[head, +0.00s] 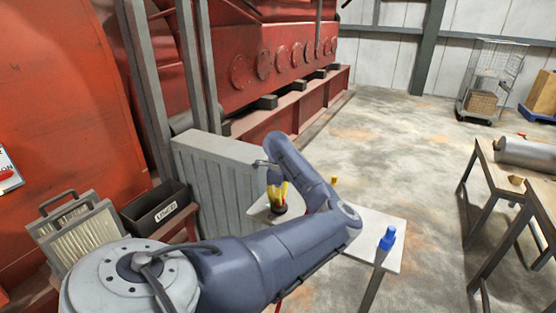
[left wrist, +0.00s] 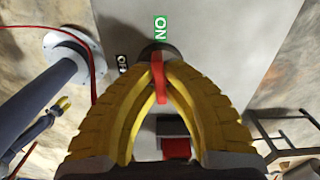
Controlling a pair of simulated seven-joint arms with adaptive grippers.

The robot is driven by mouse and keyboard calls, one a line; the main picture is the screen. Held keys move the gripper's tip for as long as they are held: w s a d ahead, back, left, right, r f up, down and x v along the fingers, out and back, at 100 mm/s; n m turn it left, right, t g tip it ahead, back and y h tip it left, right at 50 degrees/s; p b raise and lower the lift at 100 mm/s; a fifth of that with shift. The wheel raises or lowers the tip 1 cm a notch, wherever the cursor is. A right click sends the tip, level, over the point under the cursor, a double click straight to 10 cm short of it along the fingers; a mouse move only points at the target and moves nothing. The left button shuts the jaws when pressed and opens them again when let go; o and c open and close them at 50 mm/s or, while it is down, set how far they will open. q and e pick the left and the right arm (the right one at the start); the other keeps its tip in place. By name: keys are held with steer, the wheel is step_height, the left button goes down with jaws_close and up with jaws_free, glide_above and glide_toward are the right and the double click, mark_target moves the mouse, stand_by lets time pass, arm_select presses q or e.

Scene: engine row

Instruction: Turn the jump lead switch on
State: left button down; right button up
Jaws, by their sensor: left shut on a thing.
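The jump lead switch has a red lever (left wrist: 159,78) on a dark round base (left wrist: 158,50), seen in the left wrist view. A green ON label (left wrist: 160,35) lies just beyond the base, roughly in line with the lever. A black OFF label (left wrist: 122,65) lies to the left. My left gripper (left wrist: 160,75) is shut on the lever with its yellow fingers. In the head view the left gripper (head: 278,190) is down at the dark switch base (head: 278,210) on a pale table (head: 400,225). My right gripper (left wrist: 62,103) shows small in the left wrist view; its jaws are unclear.
A grey ribbed box (head: 215,180) stands close on the left of the switch. A dark labelled bin (head: 155,210) is further left. A wooden table (head: 520,175) is at right.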

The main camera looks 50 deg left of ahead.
arm_select(q)
steer(key=shift+m, duration=0.6)
steer(key=c, duration=1.5)
jaws_free()
step_height(320, 180, up, 12)
